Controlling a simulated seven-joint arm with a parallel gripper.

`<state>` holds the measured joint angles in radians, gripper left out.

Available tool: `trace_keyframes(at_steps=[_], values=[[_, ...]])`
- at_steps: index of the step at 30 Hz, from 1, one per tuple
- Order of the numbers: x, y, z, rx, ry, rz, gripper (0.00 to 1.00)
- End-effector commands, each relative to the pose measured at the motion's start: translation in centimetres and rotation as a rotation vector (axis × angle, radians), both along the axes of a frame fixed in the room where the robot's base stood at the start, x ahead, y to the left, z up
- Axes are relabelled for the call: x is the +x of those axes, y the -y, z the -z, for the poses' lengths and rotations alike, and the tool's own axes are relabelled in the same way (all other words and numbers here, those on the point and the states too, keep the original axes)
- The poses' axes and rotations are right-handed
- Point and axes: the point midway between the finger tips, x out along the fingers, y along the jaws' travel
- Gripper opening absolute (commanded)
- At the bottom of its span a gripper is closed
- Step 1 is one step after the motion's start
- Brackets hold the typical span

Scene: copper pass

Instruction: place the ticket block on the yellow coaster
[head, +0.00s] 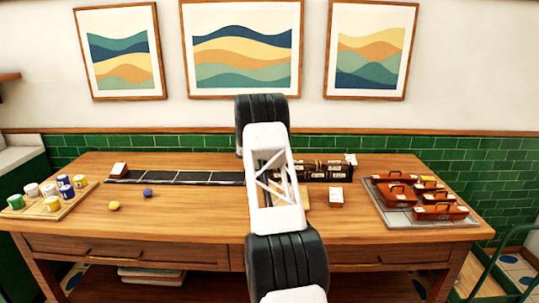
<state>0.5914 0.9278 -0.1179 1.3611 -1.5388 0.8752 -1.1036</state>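A small white block with faint markings (336,195), which looks like the ticket block, sits on the wooden table right of my arm. A pale yellow flat patch (305,198) shows just left of it, mostly hidden behind my arm; it may be the yellow coaster, but I cannot tell. Another small white-topped block (119,169) stands at the table's back left. My arm rises through the middle of the head view. My gripper is hidden behind it, so I cannot see its fingers or whether it holds anything.
A wooden tray (45,212) with several coloured cups stands at the left. A yellow ball-like piece (114,206) and a blue one (148,193) lie nearby. A long black strip (185,177) and dark boxes (325,171) line the back. A grey tray (393,216) holds several orange-brown cases.

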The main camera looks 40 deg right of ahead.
Motion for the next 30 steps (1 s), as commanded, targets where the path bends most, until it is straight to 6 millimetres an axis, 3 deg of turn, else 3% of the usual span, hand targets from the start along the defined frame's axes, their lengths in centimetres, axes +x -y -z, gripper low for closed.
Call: trace_keyframes(at_steps=[16,17,21,30], values=[[0.0,-0.01,0.84,0.0,0.001,0.0,0.31],[0.0,-0.01,0.81,0.0,0.001,0.0,0.62],[-0.01,-0.01,0.83,0.0,0.0,0.0,0.83],[-0.01,-0.01,0.79,0.0,0.0,0.0,0.83]])
